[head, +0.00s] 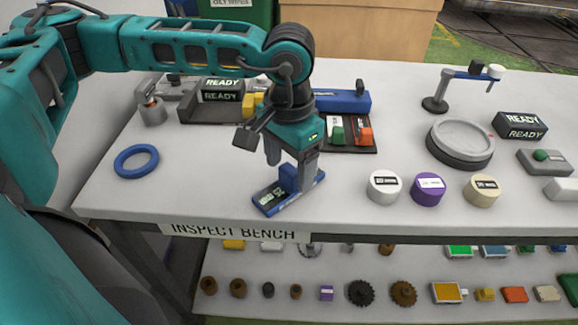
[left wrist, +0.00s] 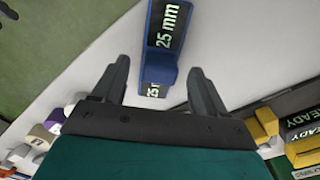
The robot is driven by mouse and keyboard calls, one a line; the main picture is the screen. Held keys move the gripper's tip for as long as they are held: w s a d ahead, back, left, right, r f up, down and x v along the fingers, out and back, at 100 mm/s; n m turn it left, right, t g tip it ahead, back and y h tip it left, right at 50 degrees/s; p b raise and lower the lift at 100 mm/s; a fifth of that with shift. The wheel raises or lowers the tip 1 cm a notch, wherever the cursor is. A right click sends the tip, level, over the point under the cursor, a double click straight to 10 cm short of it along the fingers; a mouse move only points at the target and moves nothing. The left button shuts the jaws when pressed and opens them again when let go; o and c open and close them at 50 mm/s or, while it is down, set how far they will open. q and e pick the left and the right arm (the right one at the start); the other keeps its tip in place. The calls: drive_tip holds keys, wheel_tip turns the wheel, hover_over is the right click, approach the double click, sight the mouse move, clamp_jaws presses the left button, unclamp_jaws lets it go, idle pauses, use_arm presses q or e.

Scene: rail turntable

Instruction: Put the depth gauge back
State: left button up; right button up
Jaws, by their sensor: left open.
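A blue gauge (head: 268,196) with black labels lies near the front edge of the bench, its raised blue block upright. In the left wrist view the same gauge (left wrist: 165,55) reads "25 mm". It looks like the depth gauge, but no name is readable on it. My left gripper (head: 290,166) points down just over the raised block. Its fingers (left wrist: 160,72) are open, one on each side of the block in the left wrist view; I cannot tell whether they touch it. The gripper hides part of the bench behind. My right gripper is not in view.
A dark tray (head: 365,147) with green and orange pieces stands behind my gripper, beside a long blue block (head: 345,101). A blue ring (head: 136,161) lies left. White, purple (head: 428,189) and cream cylinders stand right. A grey turntable (head: 460,143) is farther right. A lower shelf holds small parts.

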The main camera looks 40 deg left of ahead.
sight(289, 170)
use_arm(q)
wheel_tip(289, 170, up, 11)
idle(0.3)
drive_tip(key=shift+f, duration=0.15)
idle(0.3)
